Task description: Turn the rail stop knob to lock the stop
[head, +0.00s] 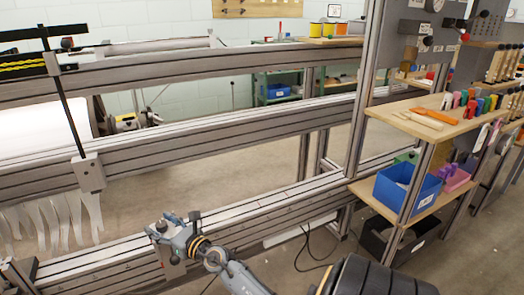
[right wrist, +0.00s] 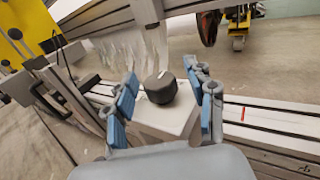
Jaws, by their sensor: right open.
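The rail stop knob (right wrist: 161,88) is a dark round knob with a pale mark on its top. It sits on a light grey stop block (right wrist: 165,120) on the slotted rail in the right wrist view. My right gripper (right wrist: 161,75) is open, with its blue-padded fingers on either side of the knob; I cannot tell whether they touch it. In the head view my right gripper (head: 173,232) is over the lower front rail (head: 105,258) and hides the knob. The stop block (head: 172,266) shows partly below it. My left gripper is not in view.
A red mark (right wrist: 243,113) shows on the rail beside the stop. White strips (head: 55,222) hang at the left. A vertical black rod with a grey block (head: 90,173) stands at the upper rails. Shelves with a blue bin (head: 407,190) stand at the right.

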